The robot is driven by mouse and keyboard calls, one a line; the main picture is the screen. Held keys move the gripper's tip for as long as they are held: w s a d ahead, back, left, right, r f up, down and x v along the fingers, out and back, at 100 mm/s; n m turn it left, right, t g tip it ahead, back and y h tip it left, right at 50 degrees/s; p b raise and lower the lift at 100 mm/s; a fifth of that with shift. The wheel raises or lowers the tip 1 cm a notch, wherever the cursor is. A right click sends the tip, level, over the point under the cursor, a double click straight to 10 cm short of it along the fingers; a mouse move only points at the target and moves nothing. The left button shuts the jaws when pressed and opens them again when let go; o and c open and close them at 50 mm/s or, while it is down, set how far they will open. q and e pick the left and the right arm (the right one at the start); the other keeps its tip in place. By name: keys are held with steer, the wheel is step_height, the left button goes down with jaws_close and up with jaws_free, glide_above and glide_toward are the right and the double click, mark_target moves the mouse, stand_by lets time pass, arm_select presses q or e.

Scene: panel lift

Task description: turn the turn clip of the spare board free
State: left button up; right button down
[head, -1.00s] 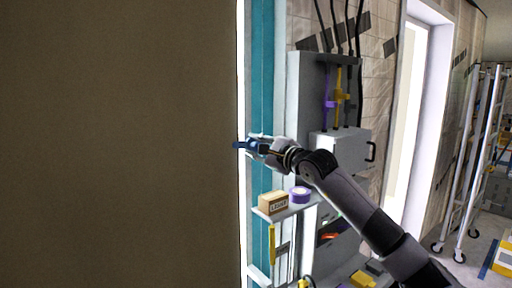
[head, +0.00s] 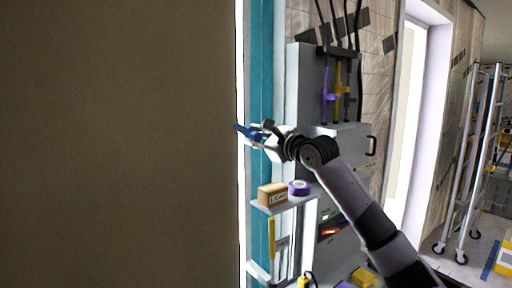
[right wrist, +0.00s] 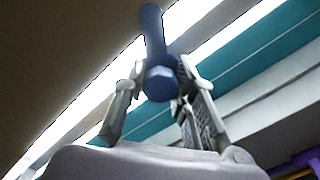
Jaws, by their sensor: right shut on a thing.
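The turn clip (head: 243,130) is a small blue bar at the right edge of the large brown board (head: 120,140). In the right wrist view the clip (right wrist: 154,32) shows a round hub with a hex face and a bar pointing up the picture. Its tip lies near the board's edge (right wrist: 60,60); I cannot tell whether it still overlaps the board. My right gripper (head: 257,136) is shut on the clip, with one finger on each side of the hub in the right wrist view (right wrist: 160,76). My left gripper is not in view.
A small shelf (head: 290,207) below my right gripper holds a cardboard box (head: 272,195) and a purple tape roll (head: 299,188). A grey cabinet (head: 307,85) with cables stands right of the teal strip (head: 262,60). A ladder (head: 480,150) stands at the far right.

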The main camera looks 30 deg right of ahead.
steer(key=m+b, duration=0.1)
steer(key=m, duration=0.1)
steer(key=m+b, duration=0.2)
steer(key=shift+d+r+m, duration=0.1)
steer(key=shift+r+m, duration=0.1)
steer(key=shift+m, duration=0.1)
steer(key=m+b, duration=0.1)
steer(key=m, duration=0.1)
steer(key=m+b, duration=0.1)
steer(key=m, duration=0.1)
steer(key=shift+s+d+r+m, duration=0.1)
steer(key=shift+r+m, duration=0.05)
steer(key=shift+m, duration=0.15)
steer(key=m+b, duration=0.1)
steer(key=m, duration=0.4)
steer(key=shift+d+m, duration=0.1)
steer(key=shift+m, duration=0.2)
steer(key=m+b, duration=0.1)
steer(key=m, duration=0.2)
steer(key=c, duration=2.4)
jaws_free()
steer(key=shift+m, duration=1.2)
steer(key=c, duration=2.4)
jaws_free()
steer(key=c, duration=1.6)
jaws_free()
steer(key=shift+o, duration=1.4)
steer(key=shift+d+f, duration=0.2)
steer(key=shift+f, duration=0.05)
